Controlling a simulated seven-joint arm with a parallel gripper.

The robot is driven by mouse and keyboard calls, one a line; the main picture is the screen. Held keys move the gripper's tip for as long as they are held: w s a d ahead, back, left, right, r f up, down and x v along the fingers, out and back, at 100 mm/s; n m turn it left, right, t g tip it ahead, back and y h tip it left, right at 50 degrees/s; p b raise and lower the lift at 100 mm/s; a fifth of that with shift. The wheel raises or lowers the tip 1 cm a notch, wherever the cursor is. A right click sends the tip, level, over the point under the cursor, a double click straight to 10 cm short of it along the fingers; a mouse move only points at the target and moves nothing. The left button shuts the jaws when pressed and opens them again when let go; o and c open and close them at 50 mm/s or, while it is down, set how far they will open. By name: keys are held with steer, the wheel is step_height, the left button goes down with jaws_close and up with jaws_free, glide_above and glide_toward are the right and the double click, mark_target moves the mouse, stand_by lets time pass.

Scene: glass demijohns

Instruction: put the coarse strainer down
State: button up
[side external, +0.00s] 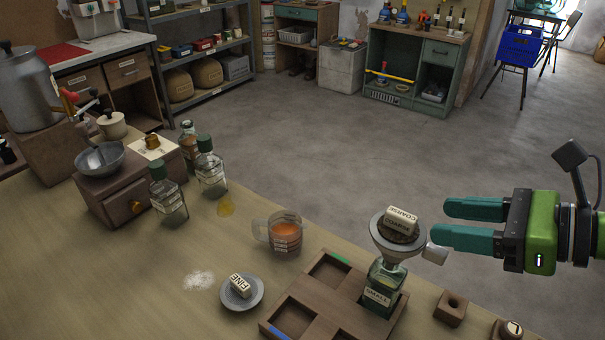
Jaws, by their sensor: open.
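The coarse strainer (401,221), a pale block labelled COARSE on a dark round piece, sits in the mouth of a grey funnel (378,243). The funnel stands in the neck of a green glass demijohn labelled SMALL (381,290), in the wooden tray (318,300). My gripper (440,222), with teal fingers, is open and empty just right of the strainer. The lower finger's tip is close to a pale knob (435,253) at the funnel's right; I cannot tell whether they touch. A block labelled FINE (241,285) lies on a small grey dish (228,301).
A measuring jug of orange liquid (284,234) stands behind the tray. Bottles with green caps (210,167) and a wooden box with a metal bowl (98,160) stand at left. A wooden block with a hole (450,308) is at right.

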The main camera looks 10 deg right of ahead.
mark_target(407, 216)
steer(key=shift+x, duration=2.85)
steer(key=shift+r, duration=0.1)
steer(key=shift+c, duration=0.2)
jaws_close()
